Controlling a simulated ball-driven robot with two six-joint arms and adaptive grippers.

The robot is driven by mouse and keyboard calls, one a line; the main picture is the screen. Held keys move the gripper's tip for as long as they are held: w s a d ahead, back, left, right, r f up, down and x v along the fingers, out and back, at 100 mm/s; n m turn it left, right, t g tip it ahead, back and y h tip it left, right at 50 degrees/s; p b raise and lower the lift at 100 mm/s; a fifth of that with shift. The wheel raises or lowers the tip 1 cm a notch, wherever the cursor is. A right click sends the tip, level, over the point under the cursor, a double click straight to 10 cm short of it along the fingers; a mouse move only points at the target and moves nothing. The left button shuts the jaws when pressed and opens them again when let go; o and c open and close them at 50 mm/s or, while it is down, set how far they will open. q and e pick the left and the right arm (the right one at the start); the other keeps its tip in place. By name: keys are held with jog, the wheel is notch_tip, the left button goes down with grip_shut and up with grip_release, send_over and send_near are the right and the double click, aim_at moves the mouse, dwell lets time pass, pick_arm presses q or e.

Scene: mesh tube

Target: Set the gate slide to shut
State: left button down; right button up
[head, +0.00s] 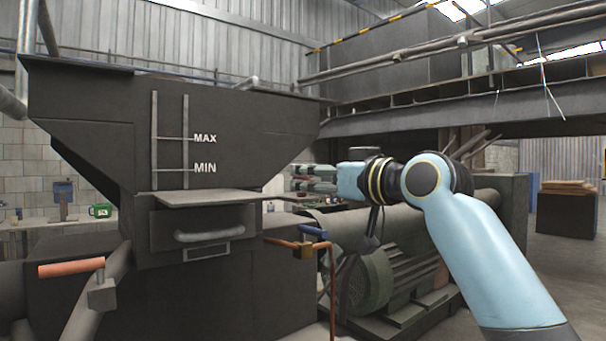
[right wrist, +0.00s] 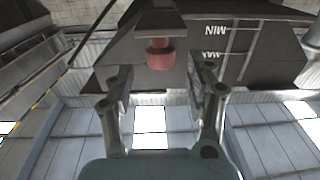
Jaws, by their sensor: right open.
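The gate slide (head: 215,198) looks like a flat grey plate that sticks out under the dark hopper (head: 235,118) in the head view. Its right end runs toward my right gripper (head: 291,179), which is open and stands right of the hopper. In the right wrist view a red knob (right wrist: 160,54) on a grey mount shows between and beyond the open fingers (right wrist: 160,84). The fingers look apart from the knob. I cannot tell whether the knob belongs to the slide. My left gripper is not in view.
Below the plate is a dark box front with a grey bar handle (head: 207,236). An orange lever grip (head: 71,268) is at the lower left. A blue valve handle (head: 313,231) on a copper pipe and a green motor (head: 385,285) stand below my right arm. Open floor shows far right.

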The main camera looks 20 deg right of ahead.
aim_at(307, 178)
jog(key=x, duration=0.4)
jog(key=shift+p, duration=0.35)
grip_shut()
